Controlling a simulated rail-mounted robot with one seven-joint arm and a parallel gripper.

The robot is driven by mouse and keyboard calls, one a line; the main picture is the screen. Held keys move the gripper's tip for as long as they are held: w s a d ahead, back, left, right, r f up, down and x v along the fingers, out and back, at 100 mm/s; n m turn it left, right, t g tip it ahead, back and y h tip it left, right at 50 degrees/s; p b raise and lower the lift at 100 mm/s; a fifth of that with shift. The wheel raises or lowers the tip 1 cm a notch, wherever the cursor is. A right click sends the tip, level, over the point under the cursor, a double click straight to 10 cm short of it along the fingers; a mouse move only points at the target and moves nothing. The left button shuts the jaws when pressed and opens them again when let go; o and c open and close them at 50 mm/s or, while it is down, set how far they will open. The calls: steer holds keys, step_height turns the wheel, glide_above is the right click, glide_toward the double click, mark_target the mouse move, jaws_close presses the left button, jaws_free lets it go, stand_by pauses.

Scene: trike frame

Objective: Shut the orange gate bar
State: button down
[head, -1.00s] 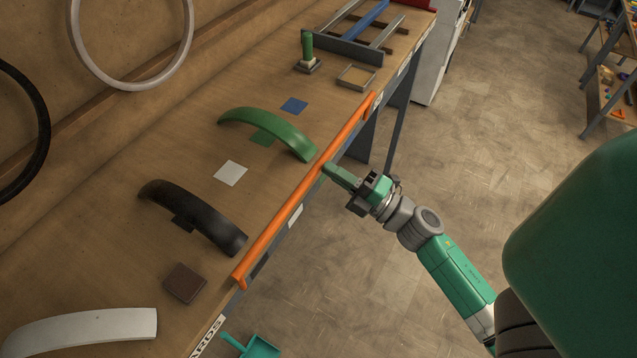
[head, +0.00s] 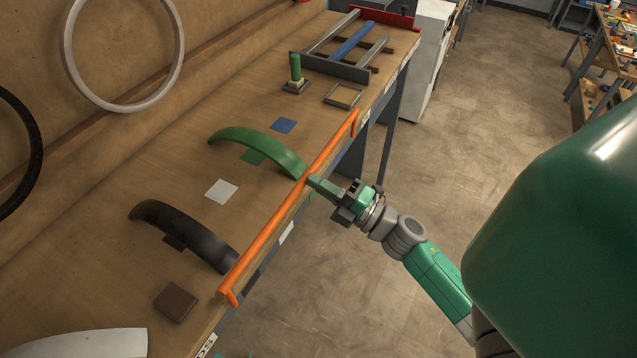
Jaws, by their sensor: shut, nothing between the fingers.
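The orange gate bar (head: 285,212) is a long rail with bent ends. It runs along the front edge of the wooden bench (head: 120,270), between the bench top and the aisle. My gripper (head: 312,183) is on the aisle side of the bar, a little beyond its middle. Its green fingers are together with nothing between them. The fingertips are at the bar and seem to touch it, though the exact contact is too small to tell.
A green curved fender (head: 258,141) reaches close to the bar's inner side, and a black fender (head: 180,232) lies nearer. A brown block (head: 175,301) is near the bar's near end. A metal frame rack (head: 340,66) stands at the far end. The aisle floor (head: 440,180) is clear.

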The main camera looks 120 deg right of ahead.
steer(key=s+a+r+b, duration=0.2)
steer(key=s+a, duration=0.5)
steer(key=a, duration=0.4)
steer(key=shift+a+r+b, duration=0.3)
steer(key=shift+a+b, duration=0.05)
steer(key=shift+b, duration=0.1)
steer(key=shift+s, duration=0.1)
